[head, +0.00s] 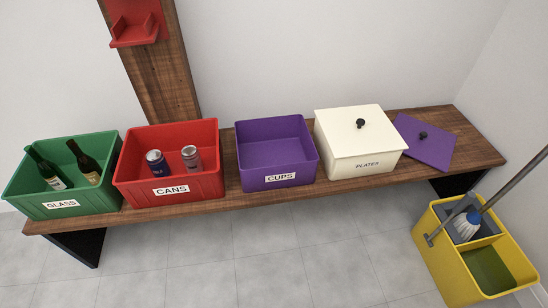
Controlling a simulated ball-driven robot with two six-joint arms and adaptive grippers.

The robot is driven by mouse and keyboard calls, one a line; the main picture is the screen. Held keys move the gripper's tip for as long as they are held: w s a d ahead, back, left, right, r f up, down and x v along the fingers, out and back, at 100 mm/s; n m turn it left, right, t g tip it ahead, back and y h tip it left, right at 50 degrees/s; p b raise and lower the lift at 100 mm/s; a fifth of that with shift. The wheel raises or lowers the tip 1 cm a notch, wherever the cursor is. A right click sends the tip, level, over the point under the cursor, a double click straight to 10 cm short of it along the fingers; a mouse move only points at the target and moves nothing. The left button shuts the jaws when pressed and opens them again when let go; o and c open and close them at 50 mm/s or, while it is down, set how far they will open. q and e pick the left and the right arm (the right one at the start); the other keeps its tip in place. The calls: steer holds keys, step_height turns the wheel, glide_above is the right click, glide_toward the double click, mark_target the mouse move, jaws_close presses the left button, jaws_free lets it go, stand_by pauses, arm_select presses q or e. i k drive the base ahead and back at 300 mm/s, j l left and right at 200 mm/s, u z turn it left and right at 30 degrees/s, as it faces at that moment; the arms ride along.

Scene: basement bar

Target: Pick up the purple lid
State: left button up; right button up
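The purple cups box (268,165) stands open and empty left of the white box. Neither of my grippers shows in the head view.
The wooden bench (472,148) also holds a lidded white plates box (345,143), a red cans box (140,183) and a green glass box (85,206) with bottles. A yellow mop bucket (455,270) stands on the floor at front right.

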mark_target(434, 146)
steer(key=i+l, duration=0.2)
steer(key=i+l+u, duration=0.1)
steer(key=l, duration=0.35)
steer(key=i+l, duration=0.45)
steer(key=l, duration=0.2)
steer(key=i+l+u, duration=0.1)
steer(key=l, duration=0.25)
steer(key=i, duration=0.1)
